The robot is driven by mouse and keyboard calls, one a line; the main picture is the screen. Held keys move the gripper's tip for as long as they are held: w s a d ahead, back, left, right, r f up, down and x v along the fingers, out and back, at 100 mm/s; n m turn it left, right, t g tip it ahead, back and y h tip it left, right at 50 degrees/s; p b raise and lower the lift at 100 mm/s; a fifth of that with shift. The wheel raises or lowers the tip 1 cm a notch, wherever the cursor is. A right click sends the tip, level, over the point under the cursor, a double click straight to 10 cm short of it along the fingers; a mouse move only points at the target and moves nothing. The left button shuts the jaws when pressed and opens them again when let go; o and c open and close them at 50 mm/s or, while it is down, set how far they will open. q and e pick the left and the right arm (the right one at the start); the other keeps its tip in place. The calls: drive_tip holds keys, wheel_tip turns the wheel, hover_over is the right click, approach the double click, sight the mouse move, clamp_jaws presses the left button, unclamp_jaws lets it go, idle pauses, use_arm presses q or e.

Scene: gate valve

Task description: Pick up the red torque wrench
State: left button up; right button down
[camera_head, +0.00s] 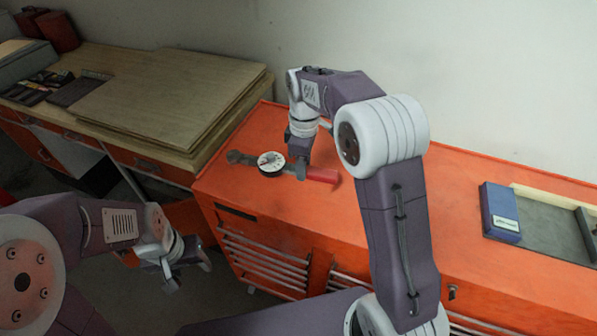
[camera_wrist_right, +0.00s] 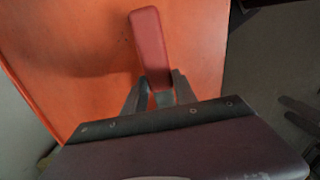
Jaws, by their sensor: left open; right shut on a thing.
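The red torque wrench (camera_head: 322,175) has a red handle, a round white dial and a dark head pointing left. It lies along the top of the orange cabinet (camera_head: 480,255) near its left end. My right gripper (camera_head: 301,172) is shut on the wrench between the dial and the red handle. In the right wrist view the red handle (camera_wrist_right: 151,45) extends away from my right gripper's fingers (camera_wrist_right: 158,95), which close on its near end. I cannot tell whether the wrench touches the cabinet top. My left gripper (camera_head: 190,272) is open and empty, low in front of the cabinet's left side.
A blue box (camera_head: 499,212) and a dark grey tray (camera_head: 550,226) sit on the cabinet's right part. A wooden bench (camera_head: 150,90) with stacked boards stands at the left. The wall is close behind the cabinet. The cabinet top between wrench and blue box is mostly clear.

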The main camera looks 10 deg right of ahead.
drive_tip(key=s+d+r, duration=0.1)
drive_tip(key=d+r, duration=0.5)
drive_tip(key=d, duration=0.4)
drive_tip(key=shift+s+d+r, duration=0.2)
drive_tip(key=shift+d, duration=0.05)
